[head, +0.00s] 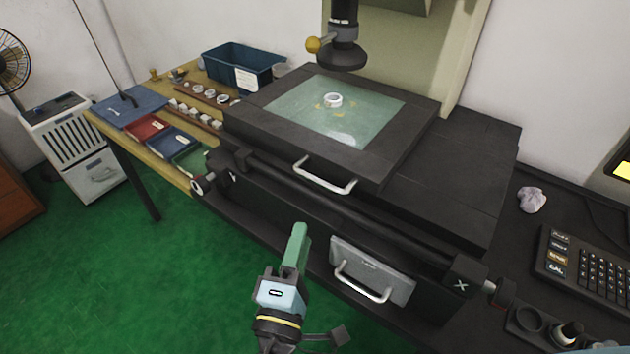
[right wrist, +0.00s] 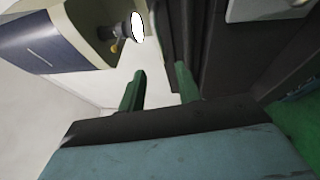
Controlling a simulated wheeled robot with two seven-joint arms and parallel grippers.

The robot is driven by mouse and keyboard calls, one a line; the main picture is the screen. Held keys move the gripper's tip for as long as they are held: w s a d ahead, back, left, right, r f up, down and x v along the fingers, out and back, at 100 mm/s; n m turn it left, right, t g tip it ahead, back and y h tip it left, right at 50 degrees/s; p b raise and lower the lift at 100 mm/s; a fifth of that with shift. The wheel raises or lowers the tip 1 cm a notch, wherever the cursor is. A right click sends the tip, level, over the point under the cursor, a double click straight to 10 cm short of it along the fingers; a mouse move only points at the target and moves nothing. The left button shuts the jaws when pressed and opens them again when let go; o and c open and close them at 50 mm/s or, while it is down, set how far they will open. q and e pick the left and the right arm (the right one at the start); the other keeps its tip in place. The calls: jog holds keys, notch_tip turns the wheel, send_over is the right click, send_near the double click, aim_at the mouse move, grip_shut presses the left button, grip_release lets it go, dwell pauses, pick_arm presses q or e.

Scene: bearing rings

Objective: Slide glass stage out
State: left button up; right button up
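The glass stage (head: 375,112) is a pale green pane in a thick black frame (head: 262,118), under the dark lens head (head: 344,52). A white ring (head: 333,100) lies on the glass. A pale bar handle (head: 325,176) is on the frame's front edge. My right gripper (head: 298,232) has green fingers and is in front of the machine, below and apart from this handle. In the right wrist view its two fingers (right wrist: 160,78) are spread with nothing between them. My left gripper is not in view.
A grey panel with a second handle (head: 365,282) is low on the machine's front, right of my gripper. A dark rail with a knob marked X (head: 462,284) runs along the front. Left are trays, rings and a blue bin (head: 240,66). Green floor in front is clear.

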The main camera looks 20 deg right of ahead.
aim_at(318, 178)
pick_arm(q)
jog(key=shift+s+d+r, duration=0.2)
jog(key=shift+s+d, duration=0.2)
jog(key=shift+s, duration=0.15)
pick_arm(e)
jog(key=x, duration=1.3)
grip_shut()
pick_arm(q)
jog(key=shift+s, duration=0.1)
